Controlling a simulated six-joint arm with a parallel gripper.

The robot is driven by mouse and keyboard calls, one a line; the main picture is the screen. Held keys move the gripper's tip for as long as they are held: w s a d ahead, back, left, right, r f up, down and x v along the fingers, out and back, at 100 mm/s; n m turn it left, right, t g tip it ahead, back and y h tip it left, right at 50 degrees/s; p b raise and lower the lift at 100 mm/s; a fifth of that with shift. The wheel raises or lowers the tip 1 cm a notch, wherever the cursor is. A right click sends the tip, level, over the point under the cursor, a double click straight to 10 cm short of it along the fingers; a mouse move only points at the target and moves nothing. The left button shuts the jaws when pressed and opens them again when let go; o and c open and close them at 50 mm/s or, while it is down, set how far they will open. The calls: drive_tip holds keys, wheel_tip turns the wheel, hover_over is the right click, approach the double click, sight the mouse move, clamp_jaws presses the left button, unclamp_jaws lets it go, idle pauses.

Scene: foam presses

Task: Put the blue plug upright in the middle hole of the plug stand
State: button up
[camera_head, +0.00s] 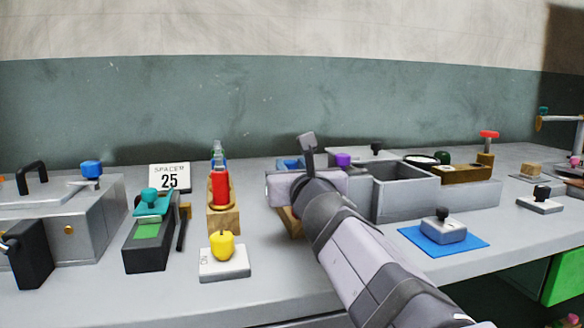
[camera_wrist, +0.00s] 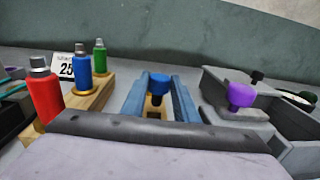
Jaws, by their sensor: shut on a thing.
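A blue plug (camera_wrist: 159,83) with a dark stem stands roughly upright between the two blue fingers of my gripper (camera_wrist: 159,98) in the wrist view. My gripper is shut on it. A light wooden piece (camera_wrist: 153,109) shows just below the stem; whether the stem touches or enters it I cannot tell. In the head view, the grey-lilac wrist hides most of the fingers and the plug. A wooden edge (camera_head: 290,221) shows under the wrist there. It may be the plug stand, but its holes are hidden.
A wooden rack (camera_head: 222,219) with red, blue and green bottles stands left of my gripper. A yellow-knobbed block (camera_head: 222,250) is in front of it. A grey tray (camera_head: 400,206) and purple knob (camera_head: 343,159) are close on the right. A blue mat (camera_head: 445,248) lies further right.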

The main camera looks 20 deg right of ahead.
drive_tip(key=shift+f+b, duration=0.55)
drive_tip(key=shift+f, duration=0.3)
drive_tip(key=shift+f+b, duration=1.2)
drive_tip(key=shift+f, duration=0.1)
idle(1.3)
drive_tip(key=shift+r, duration=0.15)
drive_tip(key=shift+r+p, duration=0.75)
drive_tip(key=shift+p, duration=0.15)
drive_tip(key=shift+f+b, duration=0.85)
drive_tip(key=shift+f, duration=0.05)
idle(1.4)
drive_tip(key=o, duration=1.1)
drive_tip(key=shift+o, duration=0.2)
drive_tip(key=shift+r, duration=0.15)
